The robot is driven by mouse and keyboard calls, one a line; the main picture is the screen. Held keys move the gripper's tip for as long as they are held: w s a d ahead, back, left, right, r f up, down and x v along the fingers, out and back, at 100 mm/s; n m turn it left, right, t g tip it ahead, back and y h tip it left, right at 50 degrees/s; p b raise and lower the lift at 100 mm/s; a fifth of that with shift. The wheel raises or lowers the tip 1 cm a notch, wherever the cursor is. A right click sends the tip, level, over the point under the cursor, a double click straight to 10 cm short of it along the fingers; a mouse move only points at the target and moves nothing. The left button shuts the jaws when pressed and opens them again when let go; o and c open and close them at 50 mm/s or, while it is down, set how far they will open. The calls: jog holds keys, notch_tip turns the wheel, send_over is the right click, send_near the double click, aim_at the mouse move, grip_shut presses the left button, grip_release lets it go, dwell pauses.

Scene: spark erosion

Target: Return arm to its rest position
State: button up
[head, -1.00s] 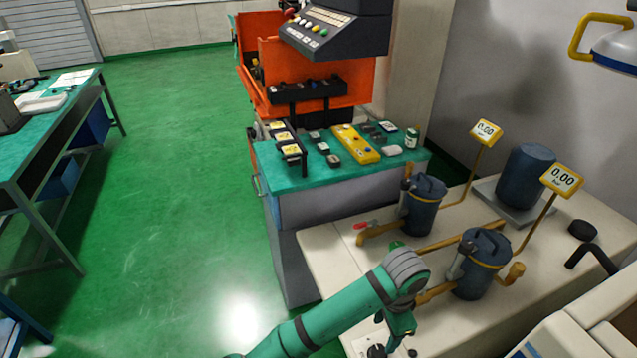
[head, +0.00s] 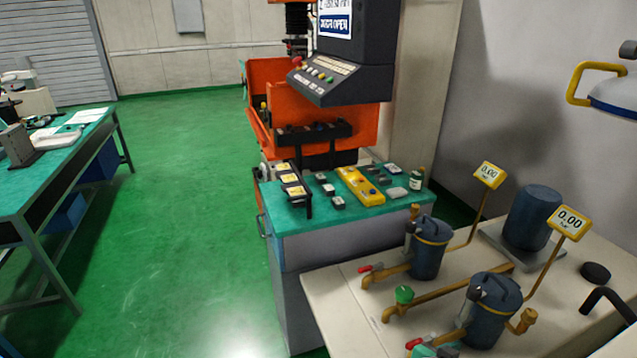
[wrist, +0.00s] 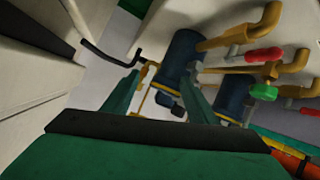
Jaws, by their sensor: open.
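My gripper (wrist: 163,88) shows in the wrist view as two green fingers spread apart. It is open, and nothing is seen between the fingers except background. A dark blue canister (wrist: 180,58) with brass pipes appears beyond the fingertips; I cannot tell the distance. In the head view only a small green part of my arm shows at the bottom edge, near the front canister (head: 490,312).
The pale bench holds another canister (head: 430,250), brass pipes, a green valve knob (head: 404,294) and two displays reading 0.00. A teal-topped cabinet (head: 330,215) stands before the orange machine (head: 365,125). Green floor (head: 185,200) at left is clear up to the workbench (head: 40,190).

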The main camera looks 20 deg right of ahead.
jog(key=s+a+f+n+t+y, duration=0.1)
jog(key=a+f+n+t+y, duration=0.2)
jog(key=a, duration=0.5)
jog(key=s+a+f+n+t+y, duration=0.1)
jog(key=a+f+n+t, duration=0.1)
jog(key=a+n+t, duration=0.45)
jog(key=a+f+n+t+y, duration=0.1)
jog(key=a+f+n+y, duration=0.15)
jog(key=a, duration=0.65)
jog(key=s+a+r+t+y, duration=0.2)
jog(key=s+a+y, duration=0.3)
jog(key=s+a, duration=1.2)
jog(key=a, duration=0.4)
jog(key=shift+s+r+m+y, duration=0.3)
jog(key=shift+r+y, duration=0.05)
jog(key=shift+r, duration=0.05)
